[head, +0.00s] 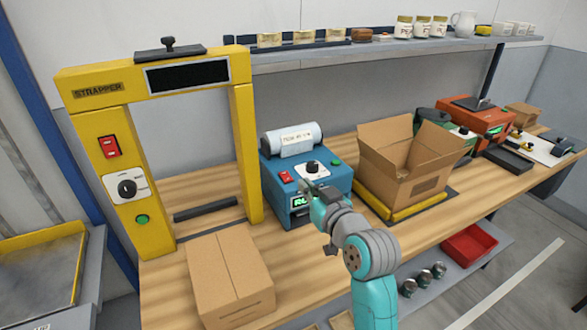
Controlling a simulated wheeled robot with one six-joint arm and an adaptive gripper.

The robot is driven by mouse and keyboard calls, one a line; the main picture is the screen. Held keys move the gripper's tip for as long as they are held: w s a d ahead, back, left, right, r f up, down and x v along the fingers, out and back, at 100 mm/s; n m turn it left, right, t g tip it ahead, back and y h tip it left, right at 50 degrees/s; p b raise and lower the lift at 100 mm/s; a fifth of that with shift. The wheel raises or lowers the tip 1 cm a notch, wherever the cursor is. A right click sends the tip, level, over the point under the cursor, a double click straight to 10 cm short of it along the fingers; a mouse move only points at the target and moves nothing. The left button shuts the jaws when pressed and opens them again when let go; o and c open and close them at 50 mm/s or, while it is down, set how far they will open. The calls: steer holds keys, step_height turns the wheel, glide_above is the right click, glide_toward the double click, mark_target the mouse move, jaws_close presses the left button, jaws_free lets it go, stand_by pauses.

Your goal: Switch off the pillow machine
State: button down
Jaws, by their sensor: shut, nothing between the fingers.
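The pillow machine (272,197) is a blue box on the bench with a white film roll (292,139) on top. Its sloped top has a red switch (285,177) at left, a black knob (312,167) on a white plate in the middle and a green button (336,161) at right. A small display (299,201) on its front glows green. My gripper (306,184) is shut and empty, in front of the machine near the knob and to the right of the red switch. I cannot tell whether it touches the machine. It hides part of the machine's front.
A yellow strapper (153,186) with its own red switch, knob and green button stands at left, a closed carton (228,275) before it. An open carton (405,175) stands close at right. An orange machine (470,121) is farther right. A shelf (400,47) with jars runs behind.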

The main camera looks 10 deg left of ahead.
steer(key=shift+w+a+r, duration=0.2)
steer(key=shift+w+r, duration=0.4)
steer(key=shift+r, duration=0.2)
glide_above(287, 179)
steer(key=s, duration=0.1)
steer(key=shift+d+f, duration=0.3)
steer(key=shift+f, duration=0.25)
steer(key=f, duration=0.3)
steer(key=shift+w+a, duration=0.25)
steer(key=shift+w, duration=0.15)
steer(key=shift+w+f, duration=0.1)
steer(key=shift+f, duration=0.45)
